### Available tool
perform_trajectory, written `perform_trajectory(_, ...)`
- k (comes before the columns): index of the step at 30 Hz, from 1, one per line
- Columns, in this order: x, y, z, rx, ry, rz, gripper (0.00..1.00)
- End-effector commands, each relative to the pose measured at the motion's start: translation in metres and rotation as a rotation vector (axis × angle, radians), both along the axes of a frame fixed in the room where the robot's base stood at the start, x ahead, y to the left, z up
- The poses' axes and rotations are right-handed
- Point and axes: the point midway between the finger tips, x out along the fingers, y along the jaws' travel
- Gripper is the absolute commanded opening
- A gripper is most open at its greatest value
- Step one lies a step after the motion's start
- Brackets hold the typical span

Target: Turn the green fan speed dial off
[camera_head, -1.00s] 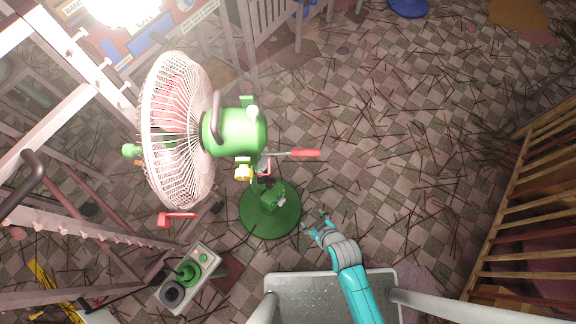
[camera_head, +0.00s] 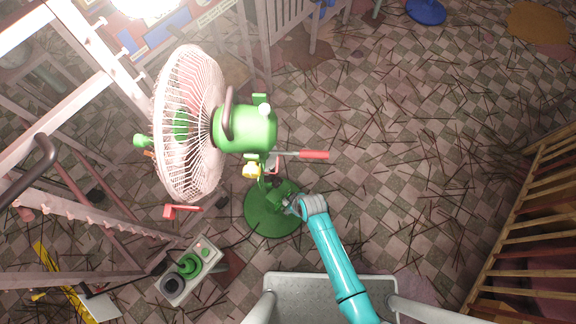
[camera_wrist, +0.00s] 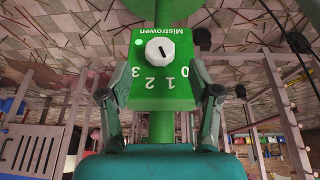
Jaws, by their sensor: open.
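The green fan (camera_head: 245,128) with a white wire cage stands on a round green base (camera_head: 262,222). In the wrist view its green control box (camera_wrist: 145,98) shows upside down, with the digits 0 to 3. The round white dial (camera_wrist: 160,51) carries a dark slot that seems to slant toward the 1. My gripper (camera_wrist: 160,72) is open, with one finger on each side of the box; I cannot tell whether they touch it. In the head view my gripper (camera_head: 290,206) is at the control box on the fan's stand and hides part of it.
A grey box with round green and dark parts (camera_head: 188,266) lies at the lower left. A red-handled lever (camera_head: 312,154) sticks out right of the fan's stand. A wooden slatted rail (camera_head: 525,215) stands at the right.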

Motion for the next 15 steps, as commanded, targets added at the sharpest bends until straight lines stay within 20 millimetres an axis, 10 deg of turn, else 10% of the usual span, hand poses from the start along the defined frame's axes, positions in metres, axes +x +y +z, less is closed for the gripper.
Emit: perform_trajectory(15,0.012,0.013,-0.043,0.000,-0.001,0.000,0.63)
